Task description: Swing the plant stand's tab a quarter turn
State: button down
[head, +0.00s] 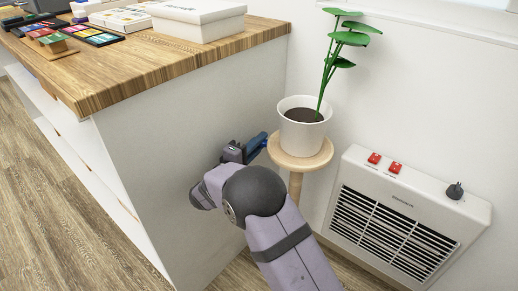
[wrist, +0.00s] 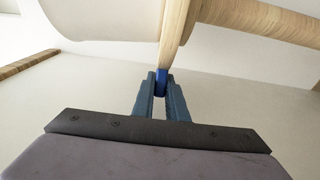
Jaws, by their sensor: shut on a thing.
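The plant stand (head: 318,158) has a round pale wooden top on a wooden post. Its top also shows edge-on in the wrist view (wrist: 178,38), with the post (wrist: 265,20) running off to the right. A small blue tab (wrist: 161,77) sits at the edge of the top. My gripper (head: 264,138) reaches the left side of the top. In the wrist view its fingers (wrist: 160,82) are shut on the tab, one on each side. In the head view the tab cannot be told apart from the blue fingers. A white pot (head: 301,133) with a green plant (head: 346,38) stands upright on the top.
A counter (head: 190,62) with a wooden worktop stands close on the left, bearing a white box (head: 198,20) and other items. A white heater (head: 405,215) with red switches is on the wall to the right. Wooden floor (head: 50,210) is clear at the lower left.

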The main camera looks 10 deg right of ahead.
jog(key=shift+w, duration=0.1)
jog(key=c, duration=1.8)
grip_release()
jog(key=shift+o, duration=0.2)
jog(key=p+v, duration=0.1)
jog(key=v, duration=0.6)
jog(key=shift+p, duration=0.35)
jog(key=shift+a, duration=0.1)
